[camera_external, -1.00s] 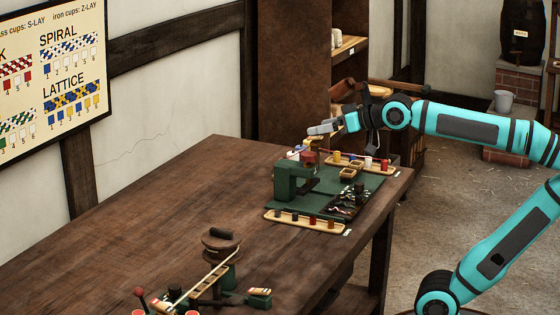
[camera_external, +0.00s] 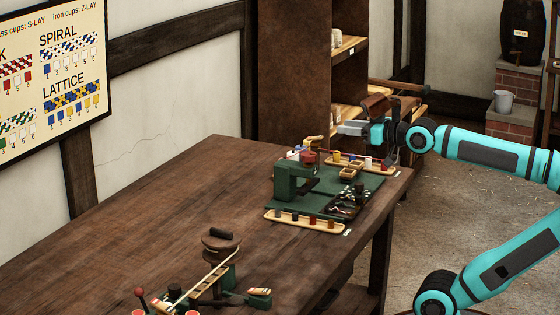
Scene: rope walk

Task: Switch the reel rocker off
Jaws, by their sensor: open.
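The reel rocker is too small to make out with certainty. At the near end of the bench stands a machine with a brown reel (camera_external: 221,246) on top and a slanted ladder-like rail (camera_external: 203,278). A small block with a pale label (camera_external: 260,292) sits at its right; I cannot tell whether it is the rocker, or which way it is set. My gripper (camera_external: 345,129) is open and empty, above the far right end of the bench, well away from the reel machine. Its fingertips point left.
A green machine (camera_external: 287,182) stands on a green mat (camera_external: 270,207) under and left of my gripper. A front wooden tray (camera_external: 300,222) and a back tray (camera_external: 373,166) hold small coloured pieces. The middle of the wooden bench (camera_external: 150,205) is clear.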

